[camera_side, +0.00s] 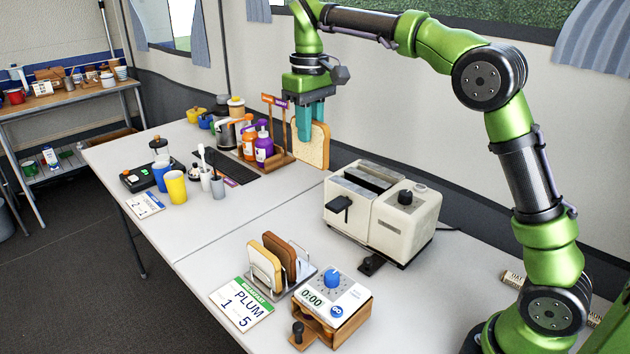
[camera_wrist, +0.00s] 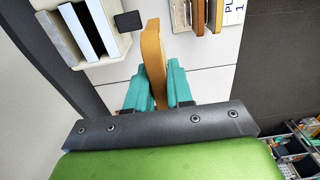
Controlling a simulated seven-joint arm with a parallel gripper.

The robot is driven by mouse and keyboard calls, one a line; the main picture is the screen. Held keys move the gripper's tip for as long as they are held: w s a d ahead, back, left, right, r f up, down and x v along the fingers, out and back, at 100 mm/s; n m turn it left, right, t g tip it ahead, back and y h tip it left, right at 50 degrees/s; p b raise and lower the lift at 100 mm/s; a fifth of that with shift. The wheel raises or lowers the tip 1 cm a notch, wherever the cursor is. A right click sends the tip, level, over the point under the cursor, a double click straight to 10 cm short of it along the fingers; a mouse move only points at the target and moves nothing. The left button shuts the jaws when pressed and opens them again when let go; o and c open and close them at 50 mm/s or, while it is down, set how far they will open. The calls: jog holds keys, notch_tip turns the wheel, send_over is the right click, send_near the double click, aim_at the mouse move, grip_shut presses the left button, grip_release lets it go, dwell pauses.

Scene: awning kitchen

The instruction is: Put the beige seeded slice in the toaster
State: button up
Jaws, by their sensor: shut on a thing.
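My gripper (camera_side: 306,137) has its teal fingers shut on a beige bread slice (camera_side: 321,152) with a tan crust. The slice hangs upright above the far side of the table, to the left of and behind the toaster. In the wrist view the slice (camera_wrist: 152,50) shows edge-on between the fingers (camera_wrist: 158,95); seeds cannot be made out. The cream toaster (camera_side: 412,222) stands on the table, with its slots on top and a dark lever on its front. Its slots also show at the upper left of the wrist view, where the toaster (camera_wrist: 118,42) is apart from the slice.
A metal rack (camera_side: 282,289) holds a tan slice (camera_side: 264,264) and a brown slice (camera_side: 281,257) in front of the toaster. Beside it are a timer box (camera_side: 333,300) and a PLUM card (camera_side: 241,304). Bottles (camera_side: 263,146) in a wooden caddy stand left of my gripper.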

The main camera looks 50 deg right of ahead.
jog(key=s+d, duration=0.3)
jog(key=d, duration=1.1)
jog(key=shift+w+d+f, duration=0.1)
jog(key=shift+w+f, duration=0.05)
jog(key=shift+f, duration=6.7)
jog(key=o, duration=0.9)
jog(key=shift+o, duration=0.2)
jog(key=shift+o, duration=0.9)
